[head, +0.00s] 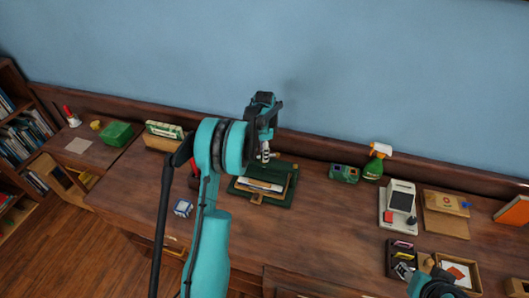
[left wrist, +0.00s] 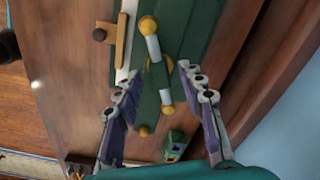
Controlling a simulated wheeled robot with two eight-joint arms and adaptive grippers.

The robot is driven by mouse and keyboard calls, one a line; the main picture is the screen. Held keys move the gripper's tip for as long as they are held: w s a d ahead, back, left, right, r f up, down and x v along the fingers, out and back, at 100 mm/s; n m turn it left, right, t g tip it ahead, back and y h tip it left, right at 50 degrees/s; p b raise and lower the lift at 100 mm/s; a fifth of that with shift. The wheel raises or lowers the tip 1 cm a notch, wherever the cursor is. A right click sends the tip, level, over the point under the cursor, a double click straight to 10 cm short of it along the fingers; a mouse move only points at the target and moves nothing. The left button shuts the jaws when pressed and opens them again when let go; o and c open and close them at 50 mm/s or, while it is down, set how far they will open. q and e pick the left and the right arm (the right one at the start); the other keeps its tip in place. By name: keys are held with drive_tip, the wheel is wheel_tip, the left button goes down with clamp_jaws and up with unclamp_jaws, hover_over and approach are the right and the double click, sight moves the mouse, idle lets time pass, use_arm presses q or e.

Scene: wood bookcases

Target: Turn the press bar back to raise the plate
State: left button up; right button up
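The green press (head: 285,197) stands on the desk with papers (head: 262,185) lying in it. In the left wrist view its green frame (left wrist: 205,25) runs up the picture. The press bar (left wrist: 153,48) is a silver rod with yellow knobs at its ends. My left gripper (left wrist: 160,72) is open, with its fingers on either side of the bar's near end; I see no grip on it. In the head view the left gripper (head: 266,138) is above the back of the press and partly hides the bar.
A green box (head: 116,133) and a card box (head: 163,137) are on the left. A blue-white cube (head: 182,208) lies left of the press. A green device (head: 344,173), a spray bottle (head: 376,163) and a white machine (head: 398,207) stand to the right. The wall is close behind.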

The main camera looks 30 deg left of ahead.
use_arm(q)
clamp_jaws()
drive_tip(key=shift+n, duration=0.3)
drive_tip(key=n+b, duration=0.1)
drive_tip(key=n, duration=0.2)
drive_tip(key=n+b, duration=0.1)
drive_tip(key=n, duration=0.4)
drive_tip(key=shift+n, duration=0.4)
drive_tip(key=n+b, duration=0.1)
drive_tip(key=n, duration=1.2)
drive_tip(key=shift+b, duration=0.35)
drive_tip(key=shift+n, duration=0.3)
